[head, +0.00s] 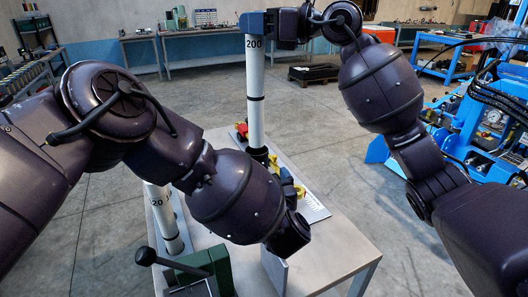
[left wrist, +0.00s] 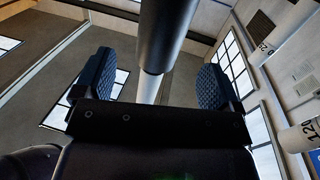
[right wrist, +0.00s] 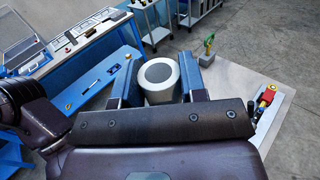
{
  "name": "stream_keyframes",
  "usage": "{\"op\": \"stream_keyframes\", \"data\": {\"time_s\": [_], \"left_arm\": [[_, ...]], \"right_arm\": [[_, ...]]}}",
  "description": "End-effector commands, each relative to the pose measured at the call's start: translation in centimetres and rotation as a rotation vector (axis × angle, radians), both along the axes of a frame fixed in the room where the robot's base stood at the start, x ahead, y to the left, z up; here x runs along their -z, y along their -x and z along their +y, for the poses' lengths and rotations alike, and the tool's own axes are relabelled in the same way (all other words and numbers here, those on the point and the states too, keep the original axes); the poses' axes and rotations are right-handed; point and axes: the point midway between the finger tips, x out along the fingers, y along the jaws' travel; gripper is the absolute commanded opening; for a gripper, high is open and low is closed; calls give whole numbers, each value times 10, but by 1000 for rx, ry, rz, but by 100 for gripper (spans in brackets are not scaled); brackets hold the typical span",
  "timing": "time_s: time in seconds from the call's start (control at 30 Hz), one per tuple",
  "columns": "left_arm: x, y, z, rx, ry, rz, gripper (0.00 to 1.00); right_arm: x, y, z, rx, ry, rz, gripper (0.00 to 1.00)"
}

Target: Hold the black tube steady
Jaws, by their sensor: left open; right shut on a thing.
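A tall white tube (head: 255,95) marked 200 stands upright over the table, with the black tube (head: 258,154) at its lower end. My right gripper (head: 256,22) is shut on the white tube's top; its round end (right wrist: 160,80) shows between the blue fingers in the right wrist view. My left gripper (left wrist: 152,78) is open, with a finger on each side of the tube line. The black tube (left wrist: 168,30) runs between and beyond these fingers, with a paler section below it. I cannot tell whether a finger touches it. My left arm hides much of the table in the head view.
Another white tube (head: 164,215) marked 120 stands at the table's left. A green vise-like tool (head: 200,272) with a black lever is at the near left. Red and yellow items (head: 242,130) lie behind the black tube. The table's right front (head: 335,245) is clear.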

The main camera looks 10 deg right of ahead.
Motion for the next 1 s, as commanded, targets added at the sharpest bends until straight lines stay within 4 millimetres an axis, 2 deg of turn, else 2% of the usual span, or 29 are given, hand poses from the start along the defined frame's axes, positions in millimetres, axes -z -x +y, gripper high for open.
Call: {"op": "stream_keyframes", "data": {"time_s": [0.17, 0.63, 0.8, 1.0], "left_arm": [[1, -9, 2, 3, -38, -19, 89], [2, -66, 2, 3, -35, -16, 89], [1, -75, 1, 3, -35, -16, 89], [1, -76, 1, 4, -35, -15, 89]], "right_arm": [[-1, 0, 0, 0, -1, -1, 0], [-1, 0, 0, 0, -1, -1, 0], [-1, 0, 0, 0, -1, -1, 0], [-1, 0, 0, 0, -1, -1, 0]]}}
